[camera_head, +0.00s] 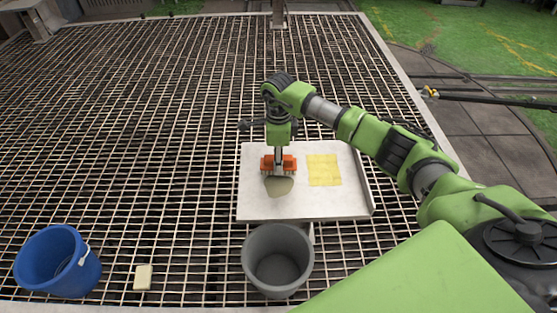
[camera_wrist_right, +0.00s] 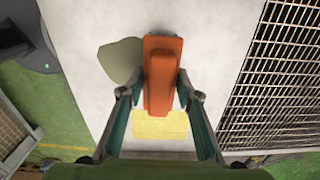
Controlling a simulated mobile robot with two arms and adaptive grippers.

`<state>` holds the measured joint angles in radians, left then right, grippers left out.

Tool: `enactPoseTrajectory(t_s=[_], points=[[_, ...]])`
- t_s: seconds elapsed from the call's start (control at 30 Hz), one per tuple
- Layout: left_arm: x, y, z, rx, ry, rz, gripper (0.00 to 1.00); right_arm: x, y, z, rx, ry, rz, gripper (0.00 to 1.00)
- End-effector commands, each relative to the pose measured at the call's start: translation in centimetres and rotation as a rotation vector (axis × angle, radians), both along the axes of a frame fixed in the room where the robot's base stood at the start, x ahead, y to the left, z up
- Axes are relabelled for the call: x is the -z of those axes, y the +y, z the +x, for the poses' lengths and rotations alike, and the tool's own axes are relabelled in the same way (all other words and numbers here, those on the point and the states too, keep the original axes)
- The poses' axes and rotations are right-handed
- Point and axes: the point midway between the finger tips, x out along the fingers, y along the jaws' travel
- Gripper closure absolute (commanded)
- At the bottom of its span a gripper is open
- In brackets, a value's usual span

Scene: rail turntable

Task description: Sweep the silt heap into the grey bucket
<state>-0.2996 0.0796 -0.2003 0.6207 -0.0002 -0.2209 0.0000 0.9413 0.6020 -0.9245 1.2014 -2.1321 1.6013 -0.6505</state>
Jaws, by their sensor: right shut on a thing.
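The silt heap (camera_head: 279,187) is a flat grey-green mound on the white board (camera_head: 255,208). It also shows in the right wrist view (camera_wrist_right: 117,62). My right gripper (camera_head: 279,152) is above the board, shut on an orange brush (camera_head: 268,164). The brush also shows between the fingers in the wrist view (camera_wrist_right: 158,70). It is at the far edge of the heap in the head view and hides part of it; I cannot tell whether they touch. The grey bucket (camera_head: 248,262) stands just in front of the board and looks empty. My left gripper is not in view.
A yellow square (camera_head: 324,170) lies on the board, right of the heap. The board has a raised right edge. A blue bucket (camera_head: 40,262) and a pale block (camera_head: 143,277) are on the grating (camera_head: 130,130) at front left. The grating is clear further back.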

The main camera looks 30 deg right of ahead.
Motion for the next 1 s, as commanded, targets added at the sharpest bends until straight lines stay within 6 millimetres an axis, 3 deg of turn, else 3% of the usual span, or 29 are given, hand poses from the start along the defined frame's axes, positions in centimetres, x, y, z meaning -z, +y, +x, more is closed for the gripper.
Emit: enactPoseTrajectory(t_s=[0.8, 1.0], points=[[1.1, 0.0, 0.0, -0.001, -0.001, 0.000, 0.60, 1.2, 0.0, 0.0, 0.000, 0.000, 0.000, 0.86], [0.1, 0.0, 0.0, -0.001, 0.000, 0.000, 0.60, 0.8, 0.3, -0.7, -0.002, 0.001, 0.000, 0.86]])
